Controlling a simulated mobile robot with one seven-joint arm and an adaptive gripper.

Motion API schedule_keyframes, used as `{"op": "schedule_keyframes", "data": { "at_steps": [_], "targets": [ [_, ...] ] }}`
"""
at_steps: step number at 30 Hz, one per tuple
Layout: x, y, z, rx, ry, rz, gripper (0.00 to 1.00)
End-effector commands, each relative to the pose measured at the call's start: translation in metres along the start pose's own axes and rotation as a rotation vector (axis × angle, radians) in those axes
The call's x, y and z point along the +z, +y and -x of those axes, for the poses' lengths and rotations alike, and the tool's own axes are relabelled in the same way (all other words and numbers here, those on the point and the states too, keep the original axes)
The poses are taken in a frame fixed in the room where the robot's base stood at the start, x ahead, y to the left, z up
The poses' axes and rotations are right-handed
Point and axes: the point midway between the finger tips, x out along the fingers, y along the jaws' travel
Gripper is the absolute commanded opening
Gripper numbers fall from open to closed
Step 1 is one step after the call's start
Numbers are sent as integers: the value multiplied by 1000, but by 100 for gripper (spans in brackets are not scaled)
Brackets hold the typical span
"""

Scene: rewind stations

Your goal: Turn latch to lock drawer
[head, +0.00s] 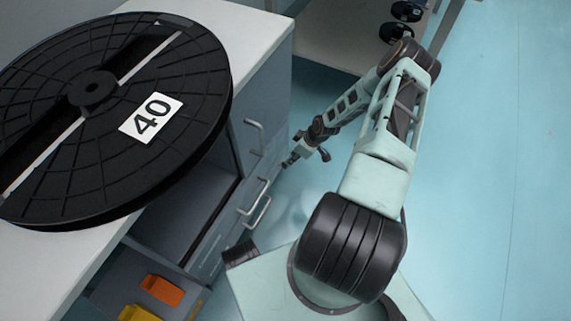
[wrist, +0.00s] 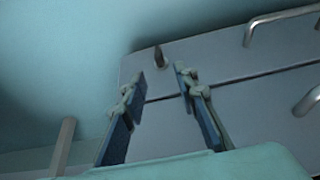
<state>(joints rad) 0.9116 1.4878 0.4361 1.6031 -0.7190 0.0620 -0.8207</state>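In the head view my gripper (head: 288,163) is small, close to the front of the grey cabinet (head: 268,105). The latch cannot be made out there. Metal bar handles show in the wrist view (wrist: 285,22) and the head view (head: 254,196).
A large black reel (head: 190,105) marked 40 lies on the white cabinet top (head: 262,35). At lower left an open compartment holds an orange bin (head: 162,290) and a yellow bin (head: 140,313). The blue floor (head: 490,170) to the right is clear. Black spools (head: 405,12) sit at the back.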

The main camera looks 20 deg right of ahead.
Motion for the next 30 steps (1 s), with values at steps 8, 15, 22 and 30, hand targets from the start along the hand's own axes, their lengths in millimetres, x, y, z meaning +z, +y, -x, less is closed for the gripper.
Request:
{"op": "schedule_keyframes", "data": {
  "at_steps": [8, 15, 22, 30],
  "targets": [
    [2, -1, -58, -1, -1, 0, 28],
    [1, 1, -79, 1, -1, 0, 28],
    [0, 1, -80, 1, -1, 0, 28],
    [0, 1, -80, 1, -1, 0, 8]
  ]
}}
